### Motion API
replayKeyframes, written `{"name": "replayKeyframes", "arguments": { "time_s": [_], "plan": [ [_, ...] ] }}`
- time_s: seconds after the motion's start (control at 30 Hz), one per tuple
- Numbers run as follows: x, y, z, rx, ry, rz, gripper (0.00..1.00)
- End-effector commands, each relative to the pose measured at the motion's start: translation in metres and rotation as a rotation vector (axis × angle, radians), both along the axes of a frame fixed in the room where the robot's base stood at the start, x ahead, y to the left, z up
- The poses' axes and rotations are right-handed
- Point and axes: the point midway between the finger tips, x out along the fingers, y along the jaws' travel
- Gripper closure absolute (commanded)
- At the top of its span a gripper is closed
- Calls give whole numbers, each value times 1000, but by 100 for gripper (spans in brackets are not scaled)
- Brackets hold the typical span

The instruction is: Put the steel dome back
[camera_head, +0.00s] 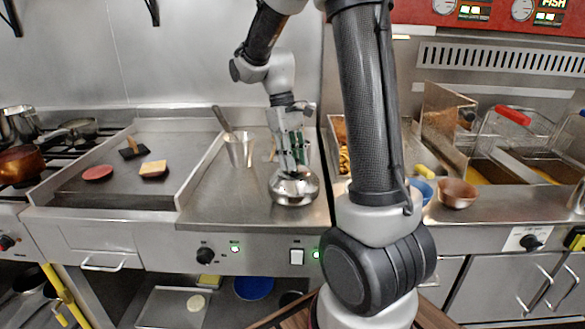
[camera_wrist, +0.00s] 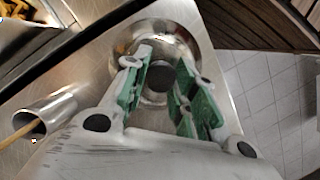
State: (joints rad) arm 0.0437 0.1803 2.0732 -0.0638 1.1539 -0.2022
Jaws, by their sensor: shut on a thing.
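The steel dome (camera_head: 296,190) is a shiny round cover on the steel counter between the griddle and the fryers. In the wrist view the dome (camera_wrist: 188,50) lies below my fingers, with its dark round knob (camera_wrist: 160,76) between them. My gripper (camera_head: 291,168) points down over the dome from above and is shut on its knob; it also shows in the wrist view (camera_wrist: 162,82). The dome looks upright, at or very close to the counter surface. I cannot tell whether its rim touches the counter. What is under the dome is hidden.
A steel cup with a utensil (camera_head: 239,150) stands left of the dome. The griddle (camera_head: 125,185) holds a red patty (camera_head: 97,173), a bread slice (camera_head: 154,169) and a dark piece. A copper bowl (camera_head: 457,193) and fryers are at right. The counter (camera_head: 225,200) left of the dome is bare.

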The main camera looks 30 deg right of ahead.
Motion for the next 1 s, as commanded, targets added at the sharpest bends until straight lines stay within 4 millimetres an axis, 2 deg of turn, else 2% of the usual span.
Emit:
{"name": "replayKeyframes", "arguments": {
  "time_s": [0.1,0.17,0.5,0.53,0.63,1.0],
  "plan": [
    [-1,0,-19,0,5,0,100],
    [0,0,-25,0,3,0,100],
    [0,0,-29,0,2,0,100],
    [0,0,-29,0,2,0,71],
    [0,0,-29,0,1,0,53],
    [0,0,-26,0,0,0,51]
  ]
}}
